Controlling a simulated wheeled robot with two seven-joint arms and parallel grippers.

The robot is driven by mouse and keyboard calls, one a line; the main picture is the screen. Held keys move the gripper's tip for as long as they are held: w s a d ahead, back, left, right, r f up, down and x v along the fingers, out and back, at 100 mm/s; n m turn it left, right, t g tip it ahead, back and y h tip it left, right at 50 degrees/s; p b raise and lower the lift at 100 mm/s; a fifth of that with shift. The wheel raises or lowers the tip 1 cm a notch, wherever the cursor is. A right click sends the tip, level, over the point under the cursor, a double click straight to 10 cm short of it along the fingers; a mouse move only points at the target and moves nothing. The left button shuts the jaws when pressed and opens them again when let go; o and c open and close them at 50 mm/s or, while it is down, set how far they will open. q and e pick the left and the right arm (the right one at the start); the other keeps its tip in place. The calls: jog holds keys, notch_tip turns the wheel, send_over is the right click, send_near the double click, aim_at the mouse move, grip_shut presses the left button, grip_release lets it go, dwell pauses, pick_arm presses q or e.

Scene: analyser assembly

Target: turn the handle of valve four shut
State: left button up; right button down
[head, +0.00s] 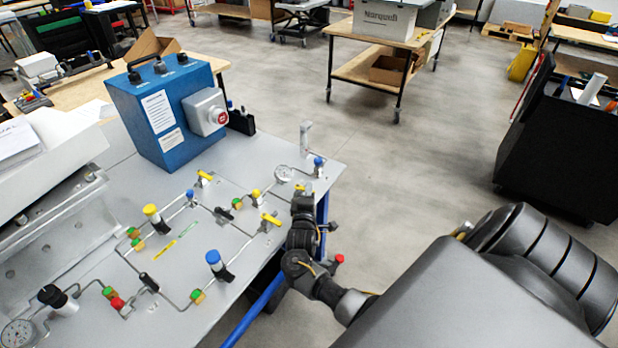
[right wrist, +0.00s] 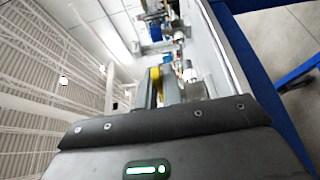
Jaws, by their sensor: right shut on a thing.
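The valve panel (head: 232,283) is a grey metal plate with thin tubes and several coloured valves. Yellow lever handles show on it, one at the middle right (head: 270,218) and one farther back (head: 205,176). I cannot read which is valve four. My right gripper (head: 302,204) is low over the panel's right edge, beside the middle-right yellow handle. In the right wrist view, its fingers (right wrist: 162,90) are shut with a yellow handle (right wrist: 155,74) between them. In the head view, the gripper hides the place of contact. My left gripper is not in view.
A blue control box (head: 170,115) with a red button stands at the back of the panel.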

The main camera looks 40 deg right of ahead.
jog(key=shift+s+a+m+g+h, duration=0.1)
jog(key=shift+s+m+g+h, duration=0.05)
jog(key=shift+m+g+h, duration=0.55)
jog(key=c, duration=1.5)
grip_release()
jog(key=shift+c, duration=0.2)
jog(key=shift+a, duration=0.1)
jog(key=b+v, duration=0.1)
jog(key=v, duration=0.9)
jog(key=shift+s+a, duration=0.2)
jog(key=shift+s, duration=0.1)
jog(key=shift+a, duration=0.1)
